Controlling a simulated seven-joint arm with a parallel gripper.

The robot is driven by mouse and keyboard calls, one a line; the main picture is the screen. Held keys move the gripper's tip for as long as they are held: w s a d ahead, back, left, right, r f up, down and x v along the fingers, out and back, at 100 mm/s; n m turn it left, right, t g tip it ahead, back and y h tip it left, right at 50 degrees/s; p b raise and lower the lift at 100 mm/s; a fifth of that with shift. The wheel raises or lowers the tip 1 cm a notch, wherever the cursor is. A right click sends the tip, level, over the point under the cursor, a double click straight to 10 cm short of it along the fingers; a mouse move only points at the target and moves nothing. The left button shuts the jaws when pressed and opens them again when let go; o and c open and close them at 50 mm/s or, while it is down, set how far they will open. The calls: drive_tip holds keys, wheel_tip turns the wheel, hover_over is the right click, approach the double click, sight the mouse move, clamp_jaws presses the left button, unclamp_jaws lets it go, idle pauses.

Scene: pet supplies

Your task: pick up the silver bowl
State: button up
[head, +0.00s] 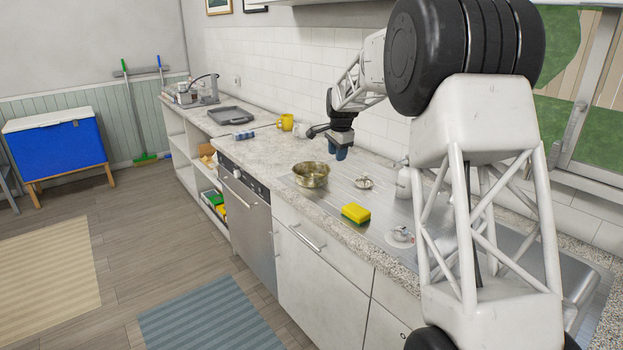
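The silver bowl (311,175) is round and metallic with a slightly yellowish sheen. It stands upright on the counter at the left edge of the metal drainboard and looks empty. My gripper (341,154) points down with blue fingertips, to the right of the bowl and a little behind it in the head view, apart from it. Nothing shows between the fingertips. A narrow gap seems to part them, but the view is too small to tell how far open they are.
A yellow and green sponge (356,213) lies in front, right of the bowl. A small metal lid-like piece (364,183) lies near my gripper. A yellow mug (286,122) and a dark tray (231,115) stand farther back. The counter (258,150) left of the bowl is clear.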

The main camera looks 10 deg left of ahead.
drive_tip(key=m, duration=0.2)
hover_over(314, 181)
wheel_tip(314, 181, down, 11)
drive_tip(key=shift+s+d, duration=0.35)
drive_tip(key=shift+d, duration=0.05)
drive_tip(key=shift+w+a+f, duration=0.1)
drive_tip(key=shift+w+f, duration=0.1)
drive_tip(key=shift+f, duration=1.05)
drive_tip(key=shift+f, duration=0.15)
drive_tip(key=shift+w+a+f, duration=0.15)
drive_tip(key=shift+w+f, duration=0.05)
drive_tip(key=shift+f, duration=1)
drive_tip(key=shift+w+a+f, duration=0.1)
drive_tip(key=shift+w+f, duration=0.1)
drive_tip(key=shift+f, duration=1)
drive_tip(key=shift+c, duration=0.5)
clamp_jaws()
